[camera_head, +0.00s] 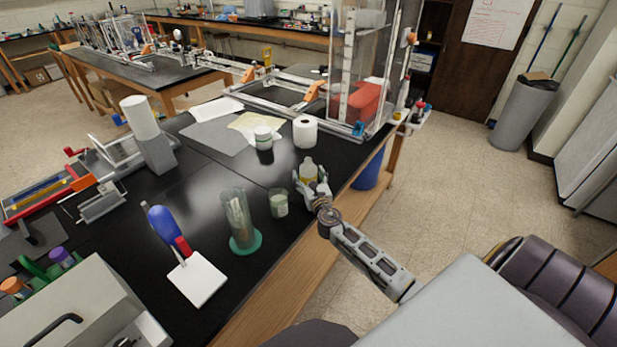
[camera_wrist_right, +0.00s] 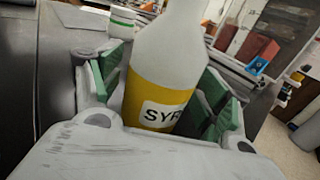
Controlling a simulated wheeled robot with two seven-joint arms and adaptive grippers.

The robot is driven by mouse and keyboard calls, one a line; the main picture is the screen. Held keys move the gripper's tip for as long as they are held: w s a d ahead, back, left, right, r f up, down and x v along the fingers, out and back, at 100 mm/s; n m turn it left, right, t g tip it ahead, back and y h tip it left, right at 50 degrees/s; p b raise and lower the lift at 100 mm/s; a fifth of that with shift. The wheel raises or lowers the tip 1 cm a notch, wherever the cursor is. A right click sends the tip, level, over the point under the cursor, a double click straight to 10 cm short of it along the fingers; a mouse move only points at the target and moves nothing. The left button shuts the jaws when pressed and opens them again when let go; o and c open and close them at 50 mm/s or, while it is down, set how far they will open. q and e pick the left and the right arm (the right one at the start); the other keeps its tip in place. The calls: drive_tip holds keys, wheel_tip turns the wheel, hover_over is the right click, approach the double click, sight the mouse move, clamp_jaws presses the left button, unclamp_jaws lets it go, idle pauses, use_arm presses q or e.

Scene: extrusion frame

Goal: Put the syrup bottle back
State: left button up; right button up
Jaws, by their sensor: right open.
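The syrup bottle (camera_head: 308,171) stands upright near the right edge of the black table, pale with a yellow label. In the right wrist view the bottle (camera_wrist_right: 166,75) fills the middle, with "SYR" readable on its label. My right gripper (camera_head: 312,186) is open, with its fingers on either side of the bottle. The green finger pads show left and right of it, and I see a gap on the left; contact on the right is unclear. The bottle's base is hidden by the gripper. My left gripper is not in view.
Behind are a white-lidded jar (camera_head: 263,138) and a paper roll (camera_head: 305,132). The extrusion frame with clear panels (camera_head: 357,75) rises at the back.

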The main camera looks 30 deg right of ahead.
drive_tip(key=shift+r, duration=0.1)
drive_tip(key=shift+b+v, duration=0.55)
drive_tip(key=shift+v, duration=5.45)
